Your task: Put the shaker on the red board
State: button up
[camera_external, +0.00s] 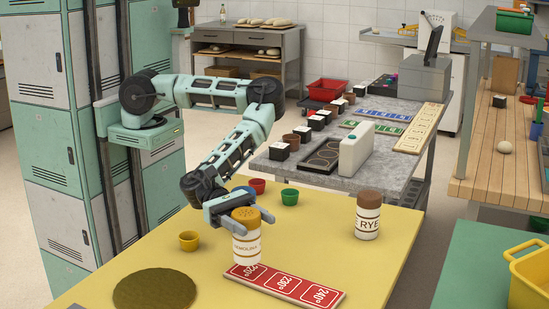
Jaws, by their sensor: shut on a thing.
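A white shaker (246,246) with a perforated yellow lid and a semolina label is upright in my gripper (240,213). My gripper is shut around its upper part. The red board (285,284) lies on the yellow tabletop and bears white-outlined 220°, 230° and 240° fields. The shaker's bottom is at the board's left end and overlaps the 220° field in the picture. I cannot tell whether it touches the board or hangs just above it. A second shaker (368,216), brown-lidded and labelled RYE, stands to the right.
Small yellow (189,241), red (257,185) and green (289,196) cups stand on the yellow table (390,250). A round brown mat (155,290) lies at the front left. The table is clear between the red board and the RYE shaker. A grey table (275,168) stands behind.

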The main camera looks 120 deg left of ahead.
aim_at(256, 238)
jog(key=shift+f, duration=1.75)
jog(key=shift+f, duration=0.15)
jog(key=shift+f, duration=0.1)
jog(key=o, duration=1.1)
jog(key=shift+r, duration=0.2)
jog(key=b+v, duration=0.3)
jog(key=v, duration=0.9)
jog(key=shift+a, duration=0.1)
